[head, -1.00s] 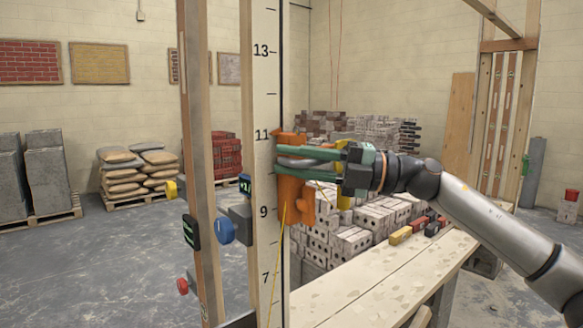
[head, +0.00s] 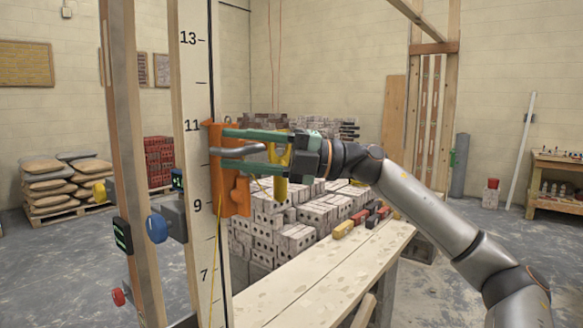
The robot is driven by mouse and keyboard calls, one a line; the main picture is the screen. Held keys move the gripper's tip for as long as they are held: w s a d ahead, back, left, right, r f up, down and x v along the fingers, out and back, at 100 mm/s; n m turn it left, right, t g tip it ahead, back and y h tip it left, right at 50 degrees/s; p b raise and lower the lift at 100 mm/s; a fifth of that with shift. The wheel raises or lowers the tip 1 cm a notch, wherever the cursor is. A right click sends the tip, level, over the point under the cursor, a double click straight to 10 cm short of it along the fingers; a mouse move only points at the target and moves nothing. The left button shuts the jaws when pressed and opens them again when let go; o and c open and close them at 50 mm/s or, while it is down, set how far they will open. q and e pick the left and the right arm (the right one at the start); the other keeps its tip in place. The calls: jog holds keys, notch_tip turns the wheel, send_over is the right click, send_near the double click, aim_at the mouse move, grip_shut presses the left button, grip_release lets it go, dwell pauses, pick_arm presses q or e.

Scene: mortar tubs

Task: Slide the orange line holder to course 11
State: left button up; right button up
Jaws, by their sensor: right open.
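The orange line holder (head: 231,190) sits on the white course staff (head: 198,80). Its pointed top corner is level with the 11 mark. A grey metal lever (head: 243,152) sticks out from the holder toward the right. My right gripper (head: 224,151) is open, with one green finger above the lever and one below it, seemingly apart from it. The fingertips overlap the holder's face in the picture, so I cannot tell whether they touch it. A yellow line (head: 217,250) runs down from the holder. My left gripper is out of view.
A wooden post (head: 126,180) with a blue knob (head: 157,228) stands left of the staff. A plank bench (head: 320,275) lies below my right arm, with small coloured blocks (head: 343,229) on it. Grey bricks (head: 300,237) are stacked behind.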

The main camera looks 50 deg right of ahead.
pick_arm(q)
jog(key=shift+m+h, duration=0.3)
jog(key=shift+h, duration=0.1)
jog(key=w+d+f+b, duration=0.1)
jog(key=b, duration=0.1)
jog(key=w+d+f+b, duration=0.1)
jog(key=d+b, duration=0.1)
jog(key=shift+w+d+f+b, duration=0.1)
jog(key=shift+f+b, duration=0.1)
jog(key=shift+b, duration=0.15)
pick_arm(e)
jog(key=v, duration=1)
jog(key=shift+d, duration=0.2)
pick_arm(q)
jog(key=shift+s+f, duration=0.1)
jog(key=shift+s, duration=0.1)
pick_arm(e)
jog(key=shift+s, duration=0.1)
